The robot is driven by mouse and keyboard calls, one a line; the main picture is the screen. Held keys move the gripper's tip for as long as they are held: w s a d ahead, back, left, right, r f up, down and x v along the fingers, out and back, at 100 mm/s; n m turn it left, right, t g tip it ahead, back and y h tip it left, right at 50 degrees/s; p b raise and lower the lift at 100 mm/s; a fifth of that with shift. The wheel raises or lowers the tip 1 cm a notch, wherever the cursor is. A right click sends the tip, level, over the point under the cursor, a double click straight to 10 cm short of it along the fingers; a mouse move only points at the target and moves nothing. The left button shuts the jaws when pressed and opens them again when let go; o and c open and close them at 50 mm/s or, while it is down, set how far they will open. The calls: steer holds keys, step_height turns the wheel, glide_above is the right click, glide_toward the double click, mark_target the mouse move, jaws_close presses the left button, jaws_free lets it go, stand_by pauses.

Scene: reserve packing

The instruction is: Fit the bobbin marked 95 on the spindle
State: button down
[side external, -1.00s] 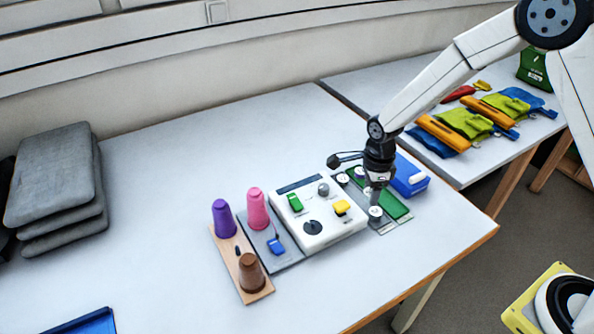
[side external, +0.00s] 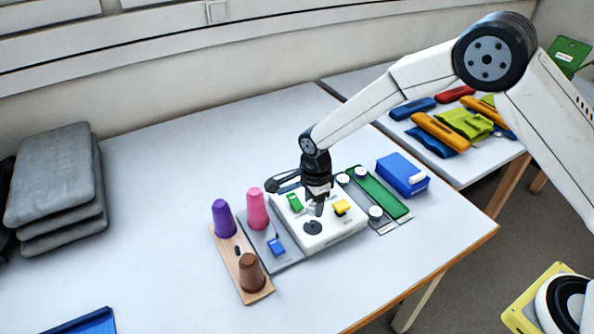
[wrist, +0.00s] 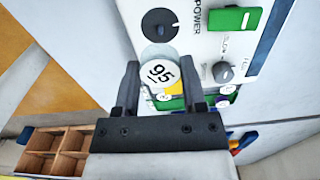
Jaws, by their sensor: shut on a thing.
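In the wrist view my gripper (wrist: 160,80) is shut on the bobbin marked 95 (wrist: 160,73), whose white face with black digits points toward the camera. A dark round disc (side external: 312,228) on the unit's top lies just below and beside the gripper; the same disc (wrist: 160,25) shows beyond the bobbin in the wrist view. I cannot make out a spindle pin on it. Other white-topped bobbins (side external: 376,212) stand by the green strip (side external: 383,194).
A blue box (side external: 402,174) is at the right.

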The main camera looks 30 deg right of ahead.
mark_target(313, 223)
steer(key=shift+f, duration=2.05)
steer(key=shift+f, duration=1.15)
stand_by(1.7)
jaws_free()
stand_by(0.5)
steer(key=shift+r, duration=0.15)
steer(key=shift+r, duration=3.8)
